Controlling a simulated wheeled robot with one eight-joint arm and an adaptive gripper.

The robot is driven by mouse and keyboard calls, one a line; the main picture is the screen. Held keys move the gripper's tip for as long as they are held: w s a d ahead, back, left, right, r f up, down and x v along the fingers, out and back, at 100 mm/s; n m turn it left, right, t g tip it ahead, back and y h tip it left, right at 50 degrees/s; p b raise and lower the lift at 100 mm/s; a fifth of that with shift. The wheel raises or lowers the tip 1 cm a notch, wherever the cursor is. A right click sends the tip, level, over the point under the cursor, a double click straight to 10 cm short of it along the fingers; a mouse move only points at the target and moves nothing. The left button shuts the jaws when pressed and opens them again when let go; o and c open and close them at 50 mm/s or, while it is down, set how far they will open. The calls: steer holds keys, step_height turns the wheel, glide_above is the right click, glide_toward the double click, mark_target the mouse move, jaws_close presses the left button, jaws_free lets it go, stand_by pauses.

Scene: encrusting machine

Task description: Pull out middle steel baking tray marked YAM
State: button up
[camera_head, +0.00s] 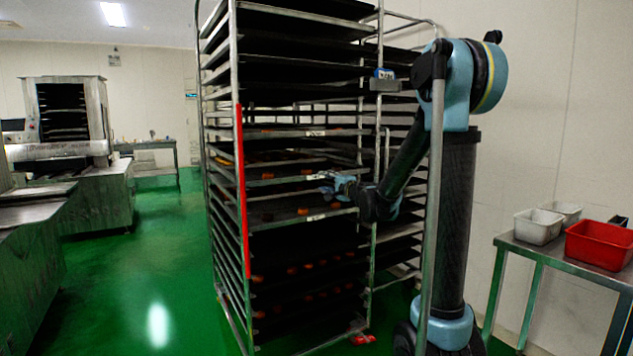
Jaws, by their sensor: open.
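A tall metal rack (240,190) stands in the middle of the view, filled with dark trays. Three of its trays have pale labels on their front edges, too small to read. The middle labelled tray (275,181) is at about mid-height, with orange-brown pieces on it. My gripper (326,187) is open at the right part of this tray's front edge, close to its label. I cannot tell whether the fingers touch the tray. The upper labelled tray (285,133) and the lower labelled tray (280,222) sit in the rack above and below it.
A steel table (530,251) at the right holds a red bin (598,244) and white bins (538,227). A second rack (403,150) stands behind. Machines (70,110) line the left. The green floor (150,270) left of the rack is clear.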

mark_target(316, 177)
steer(key=x, duration=0.9)
